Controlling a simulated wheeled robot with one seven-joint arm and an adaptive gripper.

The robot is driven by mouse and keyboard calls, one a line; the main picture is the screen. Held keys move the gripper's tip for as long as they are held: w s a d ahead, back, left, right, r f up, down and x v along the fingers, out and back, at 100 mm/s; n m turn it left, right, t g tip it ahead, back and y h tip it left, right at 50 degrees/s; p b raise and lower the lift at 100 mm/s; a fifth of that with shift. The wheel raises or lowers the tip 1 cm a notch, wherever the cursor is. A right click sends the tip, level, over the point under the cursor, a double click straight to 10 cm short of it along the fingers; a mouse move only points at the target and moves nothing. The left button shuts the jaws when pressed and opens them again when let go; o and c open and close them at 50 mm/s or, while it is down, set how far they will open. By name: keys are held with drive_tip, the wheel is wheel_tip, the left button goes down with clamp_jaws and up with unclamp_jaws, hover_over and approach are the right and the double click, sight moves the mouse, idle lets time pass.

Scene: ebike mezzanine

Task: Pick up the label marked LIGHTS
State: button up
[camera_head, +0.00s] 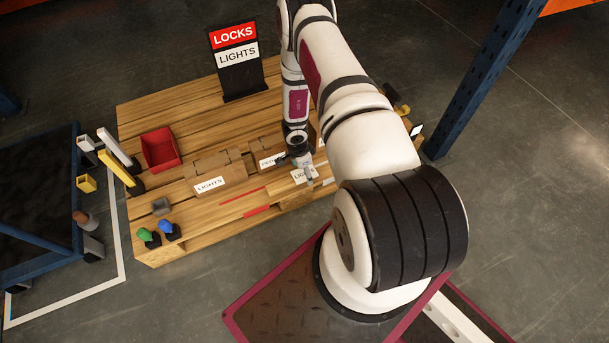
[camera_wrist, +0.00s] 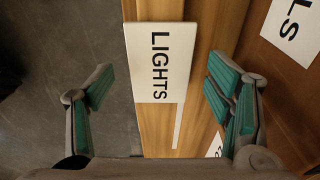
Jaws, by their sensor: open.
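A white label marked LIGHTS (camera_wrist: 160,60) lies flat on the wood, with its left side reaching past the wood's edge over the floor in the wrist view. It also shows in the head view (camera_head: 299,176), partly hidden by my gripper. My gripper (camera_wrist: 162,82) is open and empty, with one finger on each side of the label and apart from it. In the head view my gripper (camera_head: 306,168) is low over the front of the pallet table.
The wooden pallet table (camera_head: 150,110) holds a cardboard box marked LIGHTS (camera_head: 217,172), a second labelled box (camera_head: 268,158) and a red bin (camera_head: 160,149). A sign reading LOCKS and LIGHTS (camera_head: 237,75) stands behind. A blue post (camera_head: 478,80) rises at right.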

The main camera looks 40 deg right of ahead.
drive_tip(key=shift+c, duration=0.5)
drive_tip(key=c, duration=0.7)
drive_tip(key=shift+c, duration=0.2)
drive_tip(key=shift+r, duration=0.15)
